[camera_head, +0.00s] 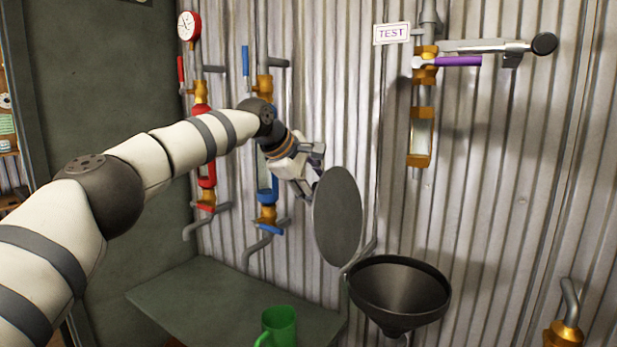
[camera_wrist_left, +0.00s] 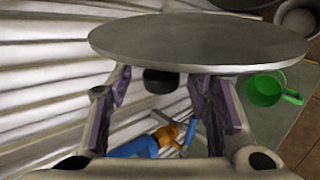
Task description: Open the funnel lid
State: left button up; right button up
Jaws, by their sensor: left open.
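The funnel lid (camera_head: 338,217) is a round grey disc. It stands raised, nearly upright, at the left rim of the dark funnel (camera_head: 400,290), whose mouth is uncovered. My left gripper (camera_head: 313,172) is at the upper left of the lid, on its back side. In the left wrist view the lid (camera_wrist_left: 200,40) spans the top of the picture, just beyond the fingertips. My left gripper's fingers (camera_wrist_left: 160,92) are apart, with a short dark knob (camera_wrist_left: 161,82) under the lid between them. Whether they touch it is unclear. My right gripper is out of view.
A green mug (camera_head: 280,325) stands on the grey table (camera_head: 205,298) left of the funnel. A purple-handled valve (camera_head: 458,61) is above right. Space above the funnel is clear.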

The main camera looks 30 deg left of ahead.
pick_arm(q)
jog(key=v, duration=1)
jog(key=shift+s+r, duration=0.2)
jog(key=shift+s, duration=0.1)
